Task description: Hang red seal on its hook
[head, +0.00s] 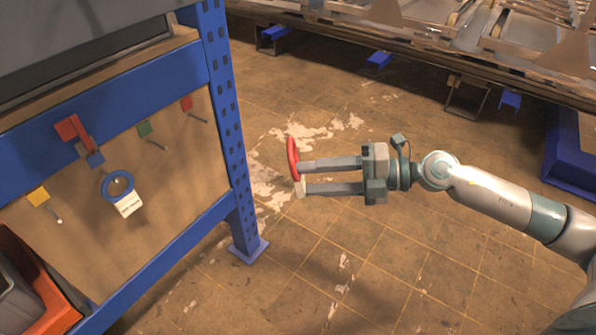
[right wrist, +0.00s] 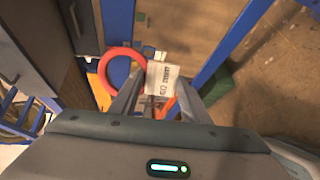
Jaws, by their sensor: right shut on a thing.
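The red seal is a red ring (head: 293,158) with a white tag (head: 299,188). My right gripper (head: 301,178) is shut on it, holding it in the air to the right of the rack's blue post. In the right wrist view the ring (right wrist: 104,70) sticks out left of the fingers (right wrist: 157,92), and the printed white tag (right wrist: 162,78) shows between them. A small red square (head: 186,103) with a thin peg hook (head: 198,117) is on the brown board, left of the held seal and apart from it. My left gripper is not in view.
The brown board (head: 180,190) also carries a green-marked hook (head: 145,129), a yellow-marked hook (head: 40,197), and a blue ring (head: 104,190) with a white tag under a blue square (head: 95,159). A blue post (head: 232,130) stands between the board and my gripper. An orange bin (head: 50,310) is lower left.

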